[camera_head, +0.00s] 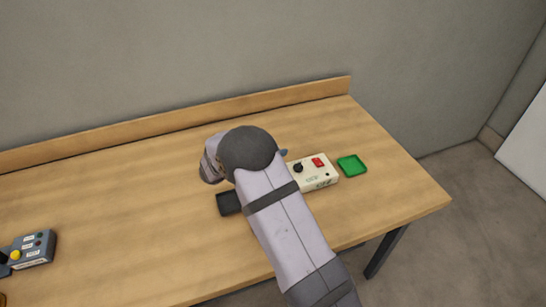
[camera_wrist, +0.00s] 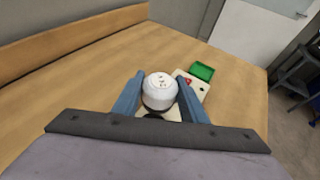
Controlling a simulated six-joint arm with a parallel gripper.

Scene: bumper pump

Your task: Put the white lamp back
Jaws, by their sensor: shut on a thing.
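In the wrist view my gripper (camera_wrist: 158,100) is shut on a white rounded lamp (camera_wrist: 160,84) with small marks on its top, held between the two blue-grey fingers. A cream control box (camera_wrist: 200,88) with a red switch (camera_wrist: 188,81) shows behind and right of the lamp; I cannot tell whether the lamp touches it. In the head view the cream box (camera_head: 322,180) stands right of my arm, with a black knob (camera_head: 298,168) and a red switch (camera_head: 318,162).
A green tray (camera_head: 352,166) lies right of the cream box. A dark tray (camera_head: 228,203) is partly hidden by my arm. A grey box with a yellow button (camera_head: 32,250) stands at the far left. A wooden ledge (camera_head: 180,122) runs along the back; the table's left middle is clear.

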